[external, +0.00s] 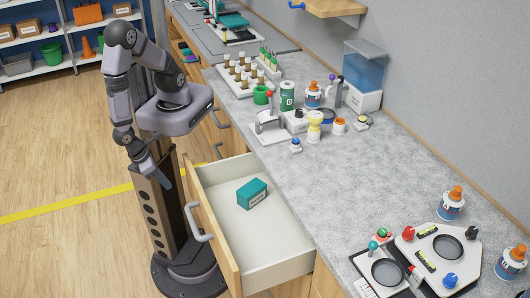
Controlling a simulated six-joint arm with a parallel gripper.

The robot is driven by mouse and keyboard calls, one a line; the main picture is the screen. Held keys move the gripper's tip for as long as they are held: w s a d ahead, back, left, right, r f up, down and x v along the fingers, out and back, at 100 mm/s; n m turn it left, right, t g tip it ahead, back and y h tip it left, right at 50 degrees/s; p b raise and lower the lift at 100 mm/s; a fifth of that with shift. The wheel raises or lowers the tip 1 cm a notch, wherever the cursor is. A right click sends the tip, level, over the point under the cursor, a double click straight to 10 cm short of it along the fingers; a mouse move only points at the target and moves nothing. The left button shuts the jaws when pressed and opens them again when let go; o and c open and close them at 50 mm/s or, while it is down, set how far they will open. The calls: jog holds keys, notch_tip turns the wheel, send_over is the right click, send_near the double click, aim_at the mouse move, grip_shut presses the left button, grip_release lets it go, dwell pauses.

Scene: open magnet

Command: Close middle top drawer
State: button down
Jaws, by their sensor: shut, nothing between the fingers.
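A wooden drawer (215,235) under the grey counter is pulled out in the external view. Its light inside is visible, and a teal box (252,193) lies in it. A grey bar handle (197,222) is on its front panel. My gripper (166,181) is shut and empty. It points down to the left of the drawer's far front corner and looks apart from the front panel. The fingertips are small and dark in this view.
The counter (385,165) holds bottles, a vial rack (243,75) and small instruments. Another drawer (186,52) farther back also looks open, with coloured items inside. The wooden floor (60,150) left of the drawer is clear, crossed by a yellow line.

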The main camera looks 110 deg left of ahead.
notch_tip(320, 180, down, 4)
jog(key=w+a+n+b, duration=0.1)
jog(key=w+a+b, duration=0.1)
jog(key=w+d+f+n+h+b, duration=0.1)
jog(key=w+d+f+n+b, duration=0.35)
jog(key=w+d, duration=0.8)
jog(key=w+d+r+m+y, duration=0.1)
jog(key=w+d+r+m, duration=0.3)
jog(key=d+r, duration=0.5)
jog(key=shift+w+d+r+m, duration=0.15)
jog(key=shift+r+m, duration=0.1)
jog(key=shift+m, duration=0.7)
jog(key=shift+f, duration=0.1)
